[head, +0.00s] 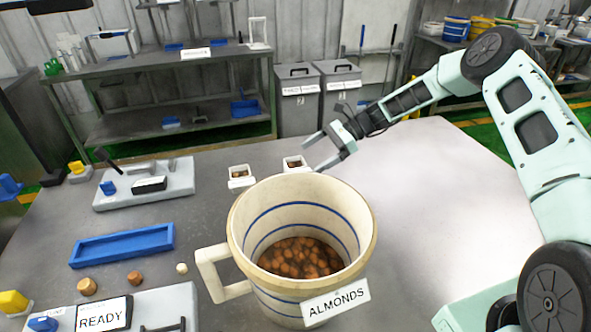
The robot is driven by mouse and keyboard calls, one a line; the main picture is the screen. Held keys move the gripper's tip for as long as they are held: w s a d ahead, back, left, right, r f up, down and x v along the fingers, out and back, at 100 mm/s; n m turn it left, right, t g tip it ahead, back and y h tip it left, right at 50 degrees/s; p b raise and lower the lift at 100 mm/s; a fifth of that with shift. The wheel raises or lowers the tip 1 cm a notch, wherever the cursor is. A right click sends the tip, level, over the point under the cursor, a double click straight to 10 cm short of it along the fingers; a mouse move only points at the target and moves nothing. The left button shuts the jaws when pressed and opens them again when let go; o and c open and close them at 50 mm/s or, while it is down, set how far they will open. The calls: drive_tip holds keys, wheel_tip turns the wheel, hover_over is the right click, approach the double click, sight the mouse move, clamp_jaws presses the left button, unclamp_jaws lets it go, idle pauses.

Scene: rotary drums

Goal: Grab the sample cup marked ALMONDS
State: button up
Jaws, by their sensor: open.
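The sample cup marked ALMONDS (243,237) stands upright on the table in the front middle of the head view. It is large and cream, with blue rings inside, a handle on its left and a white label reading ALMONDS on its front right. Brown almonds (298,258) cover its bottom. My gripper (319,153) is open and empty. It is beyond the cup's far rim, apart from the cup as far as I can tell, with its fingers pointing left near a small white container (296,164).
A second small white container (241,177) stands left of the first. A blue tray (122,245) and several small round pieces lie at left. A device reading READY (103,317) is front left, another device (146,184) behind. The table's right side (430,200) is clear.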

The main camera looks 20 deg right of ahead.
sight(296, 165)
drive_tip(key=shift+w+p+x, duration=0.15)
drive_tip(key=shift+p+x, duration=0.5)
drive_tip(key=shift+x, duration=1.1)
drive_tip(key=shift+w+p+x, duration=0.15)
drive_tip(key=shift+p+x, duration=0.5)
drive_tip(key=shift+x, duration=1.05)
drive_tip(key=shift+f, duration=0.1)
drive_tip(key=c, duration=1.1)
